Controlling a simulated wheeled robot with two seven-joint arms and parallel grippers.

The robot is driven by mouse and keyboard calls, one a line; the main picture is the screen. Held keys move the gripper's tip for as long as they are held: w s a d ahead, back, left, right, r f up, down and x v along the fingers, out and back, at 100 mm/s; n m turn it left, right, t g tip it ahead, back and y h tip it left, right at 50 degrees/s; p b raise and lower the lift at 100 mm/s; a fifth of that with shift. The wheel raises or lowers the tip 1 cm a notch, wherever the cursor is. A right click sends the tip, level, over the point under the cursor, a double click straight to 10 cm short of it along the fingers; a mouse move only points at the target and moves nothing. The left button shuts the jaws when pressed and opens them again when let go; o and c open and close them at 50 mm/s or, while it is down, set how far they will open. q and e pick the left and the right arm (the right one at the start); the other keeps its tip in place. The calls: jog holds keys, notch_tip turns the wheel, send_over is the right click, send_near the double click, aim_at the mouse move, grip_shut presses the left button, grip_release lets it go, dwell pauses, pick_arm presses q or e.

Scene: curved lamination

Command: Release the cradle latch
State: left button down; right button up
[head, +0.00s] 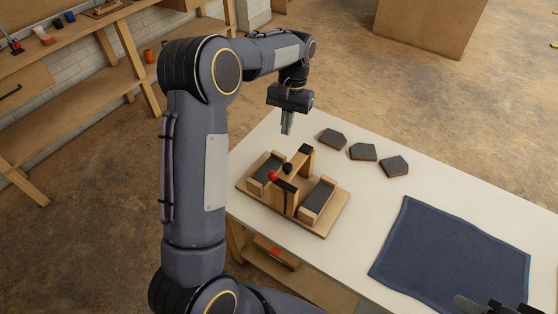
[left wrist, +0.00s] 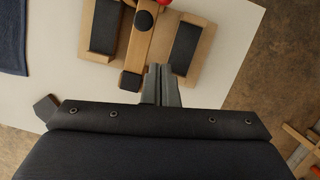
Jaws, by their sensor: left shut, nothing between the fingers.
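The wooden cradle (head: 325,228) stands on the white table, with dark pads on both sides and a wooden bar (head: 299,166) across its middle. A red knob (head: 272,176) and a black knob (head: 287,168) sit on the middle part; which piece is the latch I cannot tell. My left gripper (head: 287,130) is shut and empty, pointing down above the far side of the cradle. In the left wrist view its fingertips (left wrist: 160,70) appear beside the bar's dark end (left wrist: 131,81), and the red knob (left wrist: 164,2) is cut by the top edge. My right gripper (head: 482,305) shows only partly.
Several dark, angular blocks, one of them here (head: 362,152), lie behind the cradle on the table (head: 378,194). A blue cloth (head: 452,253) lies to the right. A wooden piece with a red spot (head: 275,252) is below the near table edge. Shelving stands at left.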

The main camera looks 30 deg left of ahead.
aim_at(283, 181)
pick_arm(q)
jog(key=s+f+p, duration=0.3)
jog(key=s+f, duration=0.3)
jog(key=f, duration=0.2)
jog(key=shift+s+d+f, duration=0.15)
jog(key=shift+d+f, duration=0.15)
jog(key=shift+d, duration=0.05)
jog(key=shift+s, duration=0.1)
jog(key=shift+s+a+n, duration=0.15)
jog(key=shift+n, duration=0.25)
